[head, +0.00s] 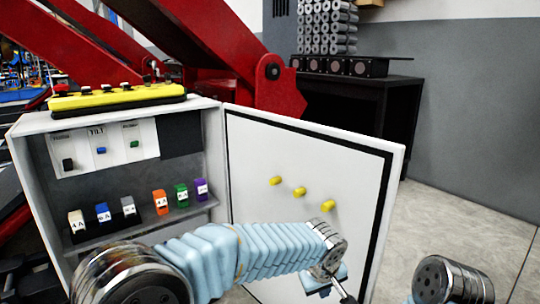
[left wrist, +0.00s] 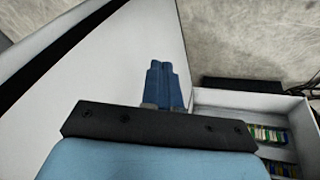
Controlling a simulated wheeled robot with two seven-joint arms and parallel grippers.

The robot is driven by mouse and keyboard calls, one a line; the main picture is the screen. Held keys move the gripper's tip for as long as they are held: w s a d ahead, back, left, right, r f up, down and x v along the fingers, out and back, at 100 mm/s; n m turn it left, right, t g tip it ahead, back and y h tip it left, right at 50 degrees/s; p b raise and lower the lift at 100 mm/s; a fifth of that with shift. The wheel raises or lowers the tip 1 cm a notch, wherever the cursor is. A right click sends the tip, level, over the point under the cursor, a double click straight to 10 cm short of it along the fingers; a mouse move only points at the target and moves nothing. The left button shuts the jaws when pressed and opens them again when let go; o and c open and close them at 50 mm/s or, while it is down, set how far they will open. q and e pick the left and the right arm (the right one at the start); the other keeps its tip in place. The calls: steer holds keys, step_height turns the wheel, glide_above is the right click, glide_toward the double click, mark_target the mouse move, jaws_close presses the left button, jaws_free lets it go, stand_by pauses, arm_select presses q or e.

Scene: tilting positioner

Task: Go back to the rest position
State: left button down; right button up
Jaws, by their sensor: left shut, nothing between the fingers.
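My left arm reaches in from the lower left across the head view, in a ribbed light-blue sleeve. My left gripper (head: 343,288) is at the bottom of the picture, in front of the open white cabinet door (head: 255,150), and only partly shows. In the left wrist view its two blue fingers (left wrist: 165,85) are together with nothing between them. The door's white panel is behind them at the left. Part of my right arm shows at the lower right of the head view; its gripper is out of the picture.
The open control cabinet (head: 110,118) holds several coloured switches, with a yellow control box (head: 117,97) on top. Red machine arms (head: 230,50) rise behind. A black table (head: 365,110) stands at the back. The floor (head: 455,205) at the right is clear.

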arm_select(q)
steer(key=a+f+m+g, duration=0.1)
steer(key=a+f, duration=0.3)
steer(key=f, duration=0.3)
steer(key=a+f+g, duration=0.1)
steer(key=a+f, duration=0.3)
steer(key=f, duration=0.3)
steer(key=s+a+f+g+h, duration=0.1)
steer(key=s+a+f+h, duration=0.1)
steer(key=s+a+f, duration=1.5)
steer(key=shift+s+f, duration=0.9)
steer(key=shift+s, duration=0.35)
